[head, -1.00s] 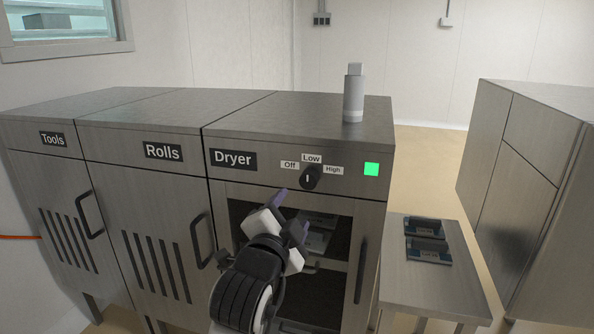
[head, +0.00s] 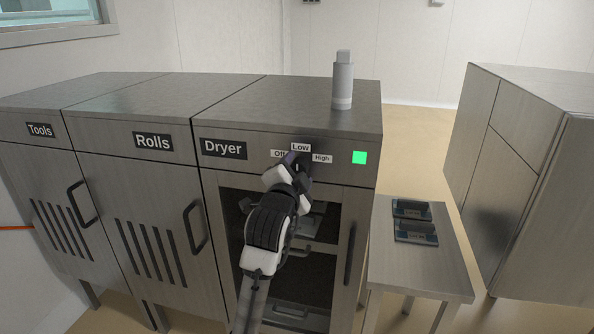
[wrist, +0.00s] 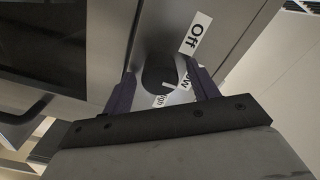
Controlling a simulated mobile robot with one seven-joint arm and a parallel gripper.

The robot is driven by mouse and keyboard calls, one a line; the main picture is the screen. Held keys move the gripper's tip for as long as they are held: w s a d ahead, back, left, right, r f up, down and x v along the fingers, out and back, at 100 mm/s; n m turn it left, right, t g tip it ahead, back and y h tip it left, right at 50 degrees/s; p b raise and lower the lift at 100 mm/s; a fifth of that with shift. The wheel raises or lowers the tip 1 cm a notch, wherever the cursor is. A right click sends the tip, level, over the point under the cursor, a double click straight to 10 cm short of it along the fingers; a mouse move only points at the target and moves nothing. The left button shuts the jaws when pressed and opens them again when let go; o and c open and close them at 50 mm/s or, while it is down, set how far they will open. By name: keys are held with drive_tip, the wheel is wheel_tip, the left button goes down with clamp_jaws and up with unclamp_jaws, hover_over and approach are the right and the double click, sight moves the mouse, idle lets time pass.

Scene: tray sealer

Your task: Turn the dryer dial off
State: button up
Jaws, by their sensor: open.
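The dryer dial (wrist: 157,80) is a dark round knob on the dryer's front panel, below the labels Off (head: 278,154), Low (head: 300,147) and High (head: 321,158). In the wrist view it lies between my gripper's (wrist: 165,76) two purple-grey fingers, which are open on either side of it. I cannot tell if they touch it. In the head view my gripper (head: 290,166) covers most of the dial. A white mark on the knob appears to face the Low label. A green light (head: 359,157) glows right of the labels.
A grey-white bottle (head: 343,80) stands on the dryer top. The dryer's open-fronted compartment is below my gripper. A small side table (head: 420,262) with dark packs (head: 414,232) stands to the right. Rolls (head: 153,141) and Tools (head: 40,130) cabinets adjoin on the left.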

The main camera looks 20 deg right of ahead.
drive_tip(key=c, duration=1)
drive_tip(key=shift+n, duration=0.3)
drive_tip(key=n+p, duration=0.2)
drive_tip(key=n, duration=0.3)
drive_tip(key=shift+r+n, duration=0.1)
drive_tip(key=shift+n, duration=0.2)
drive_tip(key=n+p, duration=0.2)
drive_tip(key=n, duration=0.3)
drive_tip(key=shift+n, duration=0.3)
drive_tip(key=shift+p, duration=0.3)
drive_tip(key=o, duration=1)
